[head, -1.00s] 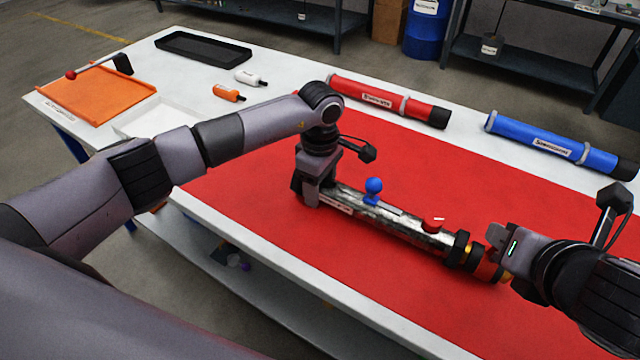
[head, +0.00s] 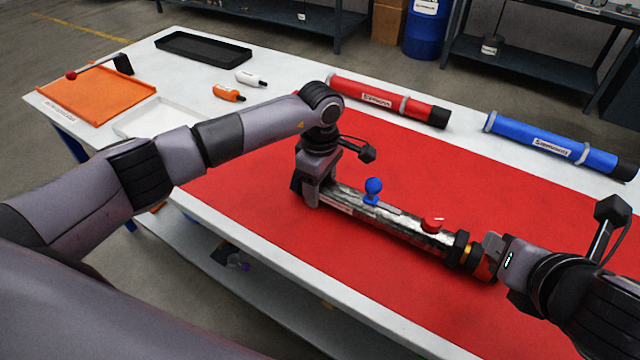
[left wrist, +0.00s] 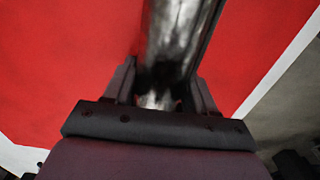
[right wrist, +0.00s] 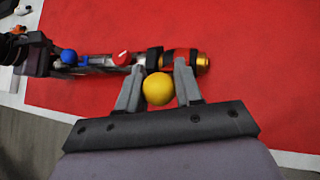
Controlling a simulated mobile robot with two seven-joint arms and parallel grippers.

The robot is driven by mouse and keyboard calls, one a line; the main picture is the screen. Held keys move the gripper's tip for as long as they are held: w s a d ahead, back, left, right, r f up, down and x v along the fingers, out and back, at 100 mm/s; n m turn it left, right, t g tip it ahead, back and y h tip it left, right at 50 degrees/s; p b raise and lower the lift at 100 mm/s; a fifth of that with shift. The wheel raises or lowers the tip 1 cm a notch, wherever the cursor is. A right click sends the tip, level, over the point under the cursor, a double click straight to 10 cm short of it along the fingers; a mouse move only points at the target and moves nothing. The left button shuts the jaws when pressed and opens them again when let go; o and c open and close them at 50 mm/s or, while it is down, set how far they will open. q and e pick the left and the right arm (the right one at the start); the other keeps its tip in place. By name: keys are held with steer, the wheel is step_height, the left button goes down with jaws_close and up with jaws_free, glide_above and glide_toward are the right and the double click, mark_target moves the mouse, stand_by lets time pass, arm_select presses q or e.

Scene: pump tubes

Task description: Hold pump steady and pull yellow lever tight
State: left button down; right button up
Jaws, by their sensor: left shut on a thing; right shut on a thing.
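The metallic pump tube (head: 405,228) lies on the red mat, with a blue knob (head: 373,186) and a red knob (head: 432,224) on top. My left gripper (head: 312,195) is shut on its left end; in the left wrist view the tube (left wrist: 178,45) runs between the fingers. My right gripper (head: 490,255) is at the pump's right end. In the right wrist view its fingers are shut on a round yellow lever knob (right wrist: 158,88), beside the pump's brass-coloured end (right wrist: 203,62). In the head view the yellow knob is hidden by the gripper.
The red mat (head: 420,150) is bare around the pump. A red tube (head: 385,100) and a blue tube (head: 560,145) lie along the table's back edge. An orange tray (head: 100,95), a black tray (head: 203,47) and small bottles are at the far left.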

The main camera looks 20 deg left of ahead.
arm_select(q)
steer(key=shift+w+a, duration=0.1)
steer(key=shift+a, duration=0.15)
arm_select(e)
steer(key=shift+s+f, duration=0.35)
steer(key=shift+s, duration=0.05)
steer(key=shift+a+r, duration=0.1)
steer(key=shift+w+r, duration=0.2)
steer(key=shift+r, duration=0.4)
steer(key=o, duration=1.2)
steer(key=shift+r, duration=0.1)
arm_select(q)
steer(key=shift+d, duration=0.1)
arm_select(e)
steer(key=shift+o, duration=0.2)
